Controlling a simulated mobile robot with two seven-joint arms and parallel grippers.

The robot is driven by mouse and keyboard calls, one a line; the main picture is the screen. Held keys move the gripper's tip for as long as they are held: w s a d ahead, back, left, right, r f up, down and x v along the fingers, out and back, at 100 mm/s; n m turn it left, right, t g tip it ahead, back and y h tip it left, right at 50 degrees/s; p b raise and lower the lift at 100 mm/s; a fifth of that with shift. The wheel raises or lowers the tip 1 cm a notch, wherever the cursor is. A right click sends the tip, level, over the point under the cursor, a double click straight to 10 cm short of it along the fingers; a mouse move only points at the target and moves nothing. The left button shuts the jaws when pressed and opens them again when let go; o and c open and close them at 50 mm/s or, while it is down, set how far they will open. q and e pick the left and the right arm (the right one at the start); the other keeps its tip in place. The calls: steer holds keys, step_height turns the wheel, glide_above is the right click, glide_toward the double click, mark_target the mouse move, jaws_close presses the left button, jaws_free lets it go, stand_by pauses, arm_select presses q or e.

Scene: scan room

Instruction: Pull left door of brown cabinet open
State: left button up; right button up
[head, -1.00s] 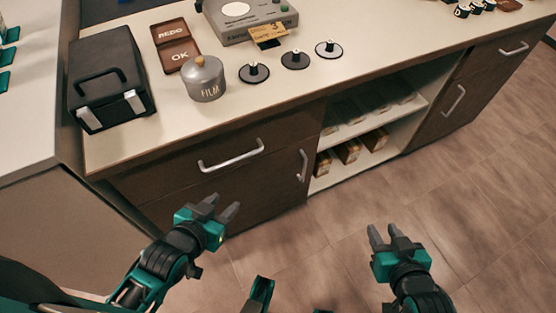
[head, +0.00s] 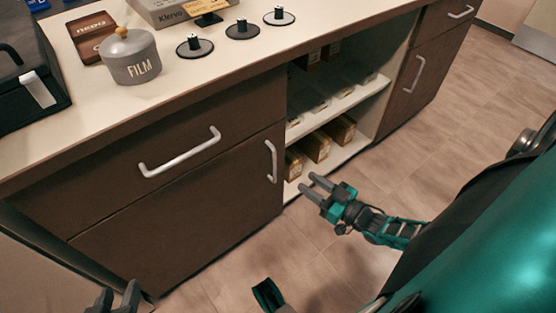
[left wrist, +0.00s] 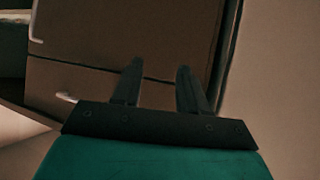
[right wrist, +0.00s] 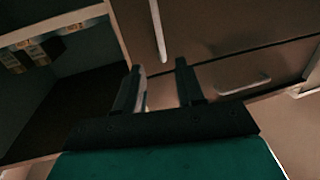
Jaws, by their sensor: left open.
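The brown cabinet's left door (head: 190,220) is closed below a drawer (head: 150,155). Its upright metal handle (head: 271,161) is at the door's right edge, beside the open shelves. My right gripper (head: 309,185) is to the right of this handle and apart from it, open and empty. In the right wrist view the door handle (right wrist: 158,30) is ahead of the fingers (right wrist: 157,80). My left gripper (head: 116,293) is at the bottom left, partly cut off, open and empty. In the left wrist view its fingers (left wrist: 156,82) face the cabinet front, with the door handle (left wrist: 37,22) at the left.
Open shelves (head: 345,98) with several small boxes stand right of the door. A second brown door (head: 410,80) is beyond them. The worktop (head: 190,85) holds a grey film canister (head: 132,60), a black case (head: 30,85) and three dark discs. The tiled floor (head: 440,130) is clear.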

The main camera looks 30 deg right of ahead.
steer(key=b+x, duration=0.2)
steer(key=x, duration=0.9)
steer(key=shift+w+b, duration=0.25)
steer(key=shift+b, duration=0.05)
steer(key=shift+a, duration=0.1)
jaws_close()
